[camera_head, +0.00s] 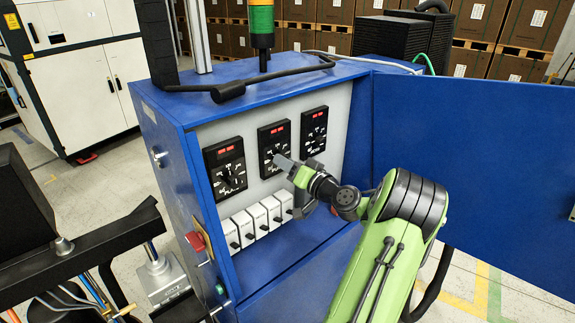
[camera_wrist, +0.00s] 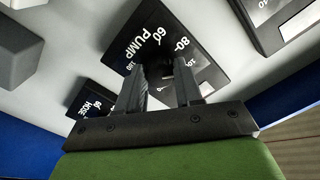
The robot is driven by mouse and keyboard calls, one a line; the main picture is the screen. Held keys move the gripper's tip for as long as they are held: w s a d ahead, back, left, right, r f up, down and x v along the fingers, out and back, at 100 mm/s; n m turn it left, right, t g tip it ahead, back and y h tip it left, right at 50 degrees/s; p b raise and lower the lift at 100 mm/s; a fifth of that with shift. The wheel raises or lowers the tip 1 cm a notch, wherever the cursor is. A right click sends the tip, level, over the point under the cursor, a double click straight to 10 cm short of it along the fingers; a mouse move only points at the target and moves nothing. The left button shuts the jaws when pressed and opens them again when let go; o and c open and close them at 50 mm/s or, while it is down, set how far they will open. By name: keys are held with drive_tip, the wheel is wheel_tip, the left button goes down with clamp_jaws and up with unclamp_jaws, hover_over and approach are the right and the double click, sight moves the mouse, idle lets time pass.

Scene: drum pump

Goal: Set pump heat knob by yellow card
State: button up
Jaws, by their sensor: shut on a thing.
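The pump heat controller (camera_head: 271,138) is the middle of three black dial panels inside the open blue cabinet. In the wrist view its face (camera_wrist: 162,32) reads "PUMP", with scale numbers such as 60 and 80 around the dial. My gripper (camera_head: 281,163) reaches this panel from the right. In the wrist view, my gripper (camera_wrist: 168,80) has its two fingers at the dial centre, shut on the pump knob. The knob is mostly hidden between the fingers, and I cannot read its pointer setting.
Similar dial panels stand left (camera_head: 226,168) and right (camera_head: 314,131) of the middle one. White switch modules (camera_head: 257,220) line up below. The blue door (camera_head: 470,165) stands open at right, behind my arm. A red switch (camera_head: 195,241) sits on the cabinet's left edge.

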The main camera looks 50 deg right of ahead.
drive_tip(key=m+p, duration=0.4)
drive_tip(key=m, duration=0.6)
drive_tip(key=shift+r, duration=0.15)
drive_tip(key=shift+m, duration=0.4)
drive_tip(key=o, duration=1)
drive_tip(key=shift+o, duration=0.2)
drive_tip(key=b+v, duration=0.3)
drive_tip(key=v, duration=1.2)
drive_tip(key=shift+s+b, duration=0.35)
drive_tip(key=shift+s, duration=0.05)
